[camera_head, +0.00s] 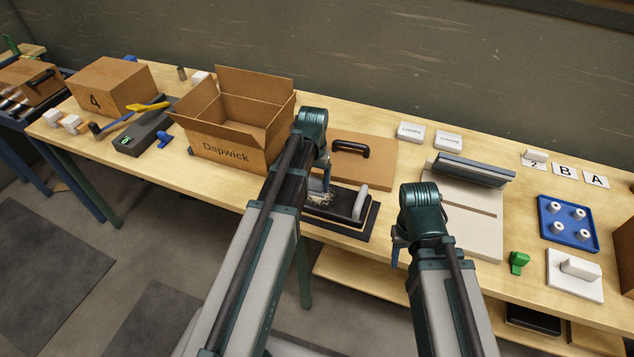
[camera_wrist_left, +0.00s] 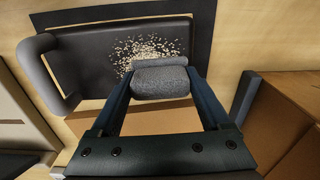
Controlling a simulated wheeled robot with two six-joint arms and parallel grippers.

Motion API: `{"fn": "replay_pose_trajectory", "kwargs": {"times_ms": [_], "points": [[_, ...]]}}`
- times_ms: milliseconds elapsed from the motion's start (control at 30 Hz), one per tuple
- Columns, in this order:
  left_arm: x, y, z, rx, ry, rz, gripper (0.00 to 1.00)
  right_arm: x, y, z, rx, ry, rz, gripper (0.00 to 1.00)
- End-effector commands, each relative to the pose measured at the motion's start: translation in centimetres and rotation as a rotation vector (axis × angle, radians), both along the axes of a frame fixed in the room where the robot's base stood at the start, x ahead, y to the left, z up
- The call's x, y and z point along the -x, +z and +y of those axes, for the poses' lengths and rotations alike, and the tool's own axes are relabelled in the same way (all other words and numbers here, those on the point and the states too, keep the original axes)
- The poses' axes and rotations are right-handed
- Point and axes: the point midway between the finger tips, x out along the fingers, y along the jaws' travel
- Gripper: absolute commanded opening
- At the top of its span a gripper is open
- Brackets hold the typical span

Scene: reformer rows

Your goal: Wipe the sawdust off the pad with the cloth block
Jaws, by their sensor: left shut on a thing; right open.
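The dark pad (camera_head: 322,212) lies on the workbench, partly hidden by my left arm in the head view. It fills the upper part of the left wrist view (camera_wrist_left: 95,65). Pale sawdust (camera_wrist_left: 152,48) is scattered over the middle of the pad. My left gripper (camera_head: 322,190) is shut on the grey cloth block (camera_wrist_left: 160,82), which sits at the near edge of the sawdust. I cannot tell whether the block touches the pad. My right gripper (camera_head: 397,252) is open and empty, over the bench's front edge.
A grey bar handle (camera_head: 360,203) rises from one end of the pad. An open carton (camera_head: 226,155) is to the left. A beige board with a grey bar (camera_head: 470,170) is to the right.

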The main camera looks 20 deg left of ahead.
Motion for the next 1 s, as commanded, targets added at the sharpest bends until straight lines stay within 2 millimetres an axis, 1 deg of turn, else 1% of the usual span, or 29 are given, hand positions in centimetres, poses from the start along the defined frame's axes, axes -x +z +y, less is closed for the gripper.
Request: {"fn": "replay_pose_trajectory", "kwargs": {"times_ms": [167, 500, 767, 867, 1000], "points": [[0.0, 0.0, 0.8, -0.003, 0.003, 0.0, 0.36, 0.0, 0.0, 0.0, 0.0, 0.0, 0.0, 0.5], [-0.1, 0.2, 3.3, -0.002, 0.003, 0.0, 0.36, 0.0, 0.2, 0.0, 0.0, 0.0, 0.0, 0.5], [-0.1, -0.3, 3.4, -0.002, 0.001, 0.0, 0.36, 0.0, -0.3, 0.0, 0.0, 0.0, 0.0, 0.5], [0.0, -0.1, 3.3, -0.001, 0.001, 0.0, 0.36, 0.0, -0.1, 0.0, 0.0, 0.0, 0.0, 0.5], [0.0, -0.1, 2.8, 0.0, 0.0, 0.001, 0.36, 0.0, -0.1, 0.0, 0.0, 0.0, 0.0, 0.5]]}}
